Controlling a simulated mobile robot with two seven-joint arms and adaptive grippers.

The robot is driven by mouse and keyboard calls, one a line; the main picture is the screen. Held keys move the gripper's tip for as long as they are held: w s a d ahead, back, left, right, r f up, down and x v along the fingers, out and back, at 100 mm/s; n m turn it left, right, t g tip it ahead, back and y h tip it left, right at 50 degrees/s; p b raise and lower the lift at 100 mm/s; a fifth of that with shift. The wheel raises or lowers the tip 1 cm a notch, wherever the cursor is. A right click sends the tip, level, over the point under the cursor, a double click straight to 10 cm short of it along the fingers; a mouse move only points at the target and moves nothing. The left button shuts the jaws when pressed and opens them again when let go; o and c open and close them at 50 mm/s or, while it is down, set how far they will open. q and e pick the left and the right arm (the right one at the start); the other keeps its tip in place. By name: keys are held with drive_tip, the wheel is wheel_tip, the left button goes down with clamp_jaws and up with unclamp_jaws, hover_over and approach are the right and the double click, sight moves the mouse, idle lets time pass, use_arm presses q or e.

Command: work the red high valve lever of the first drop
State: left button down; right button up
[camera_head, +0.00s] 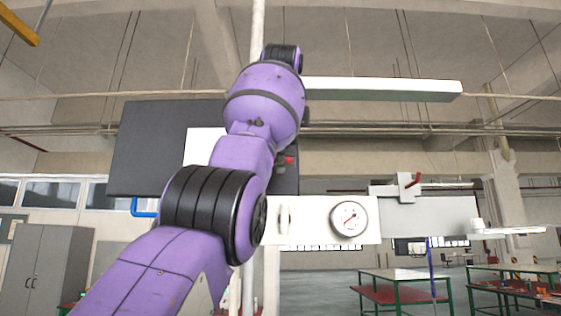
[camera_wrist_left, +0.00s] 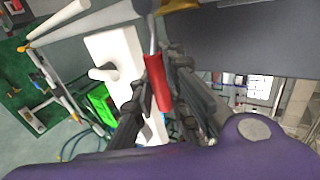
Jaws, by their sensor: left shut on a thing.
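A red valve lever (camera_wrist_left: 157,82) with a thin metal stem stands between the dark fingers of my left gripper (camera_wrist_left: 160,78) in the left wrist view. The gripper is shut on its red grip. In the head view my purple left arm covers most of this spot. Only a bit of the red lever (camera_head: 289,160) shows at the arm's right edge, by a dark piece of the gripper (camera_head: 281,167). My right gripper is in neither view.
A white panel with a round gauge (camera_head: 348,219) is right of my arm. Another red lever (camera_head: 414,180) sits on a grey fitting further right. A dark panel (camera_head: 150,150) is behind my arm. Green-framed tables (camera_head: 402,277) stand at the lower right.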

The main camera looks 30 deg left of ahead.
use_arm(q)
drive_tip(key=c, duration=1.7)
unclamp_jaws()
drive_tip(key=shift+s+d, duration=0.1)
drive_tip(key=v, duration=0.7)
drive_tip(key=shift+s+d+r, duration=0.1)
drive_tip(key=shift+s, duration=0.1)
drive_tip(key=shift+w, duration=0.1)
